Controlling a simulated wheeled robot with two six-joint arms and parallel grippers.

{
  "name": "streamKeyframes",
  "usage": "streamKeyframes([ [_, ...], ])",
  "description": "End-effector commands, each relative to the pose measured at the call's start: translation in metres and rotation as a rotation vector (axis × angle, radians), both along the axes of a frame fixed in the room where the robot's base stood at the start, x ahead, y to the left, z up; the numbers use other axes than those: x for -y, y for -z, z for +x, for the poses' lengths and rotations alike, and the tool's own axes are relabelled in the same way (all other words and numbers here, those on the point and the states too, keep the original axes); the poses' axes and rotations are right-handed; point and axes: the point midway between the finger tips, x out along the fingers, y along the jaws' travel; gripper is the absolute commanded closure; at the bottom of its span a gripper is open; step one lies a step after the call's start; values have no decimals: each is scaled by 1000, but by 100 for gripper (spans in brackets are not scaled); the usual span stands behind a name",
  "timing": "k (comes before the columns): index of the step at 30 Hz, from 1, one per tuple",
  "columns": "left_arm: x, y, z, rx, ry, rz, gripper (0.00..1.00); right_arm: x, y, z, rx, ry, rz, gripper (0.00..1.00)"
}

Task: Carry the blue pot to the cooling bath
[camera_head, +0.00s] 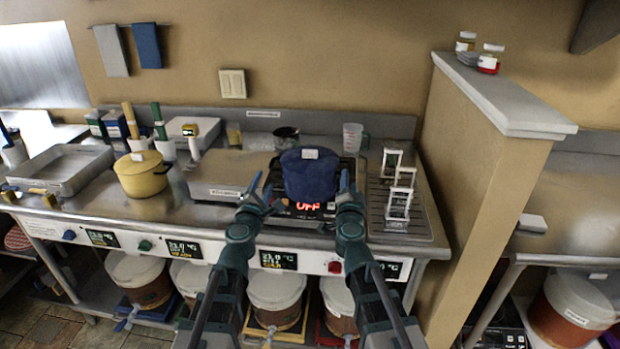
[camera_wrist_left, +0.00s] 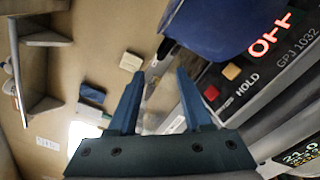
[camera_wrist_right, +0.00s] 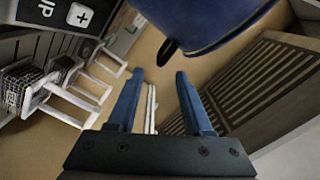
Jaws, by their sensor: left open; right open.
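The blue pot (camera_head: 310,176), with a small white label on top, stands on a black hot plate (camera_head: 300,211) whose red display reads OFF. My left gripper (camera_head: 259,187) is open at the pot's left side. My right gripper (camera_head: 349,184) is open at its right side. In the left wrist view the pot (camera_wrist_left: 215,25) is beyond the fingers (camera_wrist_left: 160,74). In the right wrist view the pot (camera_wrist_right: 200,20) shows a dark side handle (camera_wrist_right: 167,51) just past the open fingers (camera_wrist_right: 158,73). A shallow metal basin (camera_head: 62,187) sits at the far left; I cannot tell whether it is the cooling bath.
A yellow pot (camera_head: 143,176) stands beside the basin. A flat metal box (camera_head: 220,170) lies between it and the blue pot. White racks (camera_head: 399,195) stand on a drainer to the right, before a partition wall (camera_head: 480,170). Lidded buckets (camera_head: 275,291) sit below the counter.

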Motion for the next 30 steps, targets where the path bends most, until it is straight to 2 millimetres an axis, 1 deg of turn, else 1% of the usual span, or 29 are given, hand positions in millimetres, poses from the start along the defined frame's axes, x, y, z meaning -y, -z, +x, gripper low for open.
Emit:
streamKeyframes([
  [1,1,0,12,0,0,0,50,1,0,12,1,1,0,50],
  [12,10,0,81,0,0,1,50,9,0,81,0,0,0,50],
  [15,12,0,96,0,0,1,50,11,0,96,1,-1,0,50],
  [18,13,0,105,0,0,0,50,13,0,105,0,-1,0,50],
  [20,14,0,108,0,0,0,50,13,0,108,0,-1,0,50],
  [29,14,0,108,-1,1,0,50,14,0,108,0,-1,0,50],
  [30,14,0,108,-1,1,0,57,14,0,108,0,-1,0,57],
])
